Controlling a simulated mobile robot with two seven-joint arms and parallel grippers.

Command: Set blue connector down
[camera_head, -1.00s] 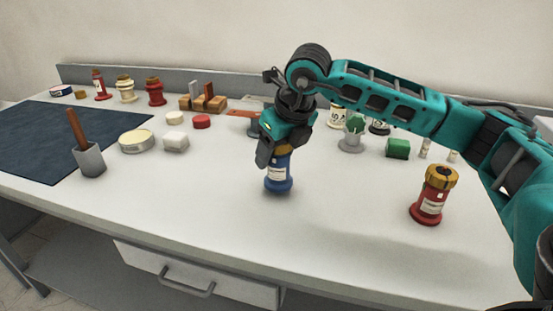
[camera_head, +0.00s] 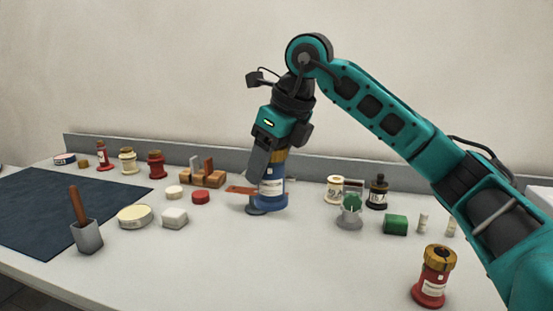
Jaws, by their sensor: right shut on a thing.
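The connector appears raised above the white table (camera_head: 310,265). It overlaps an orange-topped item with a round grey base (camera_head: 256,211) behind it. The exact gap to the table is hard to tell. My left gripper is not in view.
A red bushing (camera_head: 434,280) stands at the front right. A green block (camera_head: 395,224), a grey cup with green (camera_head: 350,208) and small jars stand right of the connector. A white box (camera_head: 174,218) and a red disc (camera_head: 201,197) lie left. The front middle is clear.

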